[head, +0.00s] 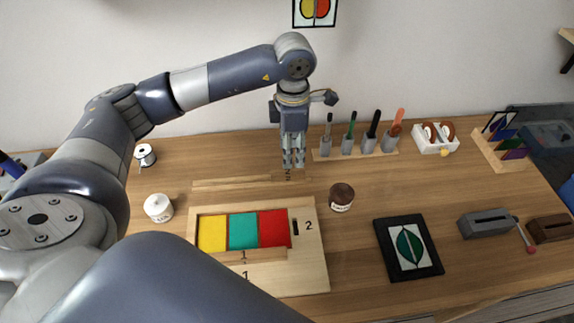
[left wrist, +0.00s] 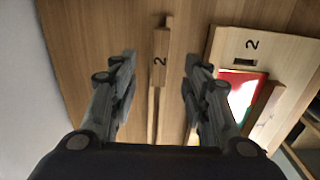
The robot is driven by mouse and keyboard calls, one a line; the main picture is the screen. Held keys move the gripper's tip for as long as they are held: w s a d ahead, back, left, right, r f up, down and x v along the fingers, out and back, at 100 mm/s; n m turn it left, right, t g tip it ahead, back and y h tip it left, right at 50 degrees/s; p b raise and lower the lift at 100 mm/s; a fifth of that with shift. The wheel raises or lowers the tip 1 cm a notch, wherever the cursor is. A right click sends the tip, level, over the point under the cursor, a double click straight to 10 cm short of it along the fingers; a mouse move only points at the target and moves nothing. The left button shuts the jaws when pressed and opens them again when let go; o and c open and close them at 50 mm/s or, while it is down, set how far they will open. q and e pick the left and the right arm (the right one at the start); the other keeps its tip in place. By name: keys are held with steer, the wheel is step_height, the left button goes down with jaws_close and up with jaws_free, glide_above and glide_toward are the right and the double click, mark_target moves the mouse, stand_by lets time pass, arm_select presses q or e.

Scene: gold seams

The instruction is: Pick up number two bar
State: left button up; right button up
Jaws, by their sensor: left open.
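The number two bar (head: 235,184) is a long, thin light-wood piece lying on the table behind the wooden board. Its wider end, marked 2, is below my left gripper (head: 293,163). In the left wrist view the number two bar (left wrist: 160,62) runs between the two fingers, with free space on both sides. My left gripper (left wrist: 158,78) is open, pointing down over the bar's marked end and holding nothing. Whether the fingertips touch the table is unclear. My right gripper is in neither view.
The wooden board (head: 311,262) holds yellow, teal and red panels, with a number one bar (head: 250,257) along its front. A brown jar (head: 341,196) stands to the right of the gripper. A tool rack (head: 367,153) stands behind. A white jar (head: 158,207) is left.

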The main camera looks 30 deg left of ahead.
mark_target(294, 171)
arm_select(q)
step_height(294, 171, down, 2)
steer(key=shift+s+d+f, duration=0.1)
steer(key=shift+s, duration=0.05)
steer(key=shift+f, duration=0.3)
steer(key=shift+f+p, duration=0.3)
steer(key=shift+p, duration=0.15)
steer(key=f, duration=0.1)
steer(key=f+p, duration=0.1)
steer(key=f, duration=0.1)
steer(key=shift+w+d+f, duration=0.15)
steer(key=shift+w+f, duration=0.15)
steer(key=shift+f+p, duration=0.3)
steer(key=shift+f, duration=0.25)
steer(key=c, duration=0.8)
jaws_close()
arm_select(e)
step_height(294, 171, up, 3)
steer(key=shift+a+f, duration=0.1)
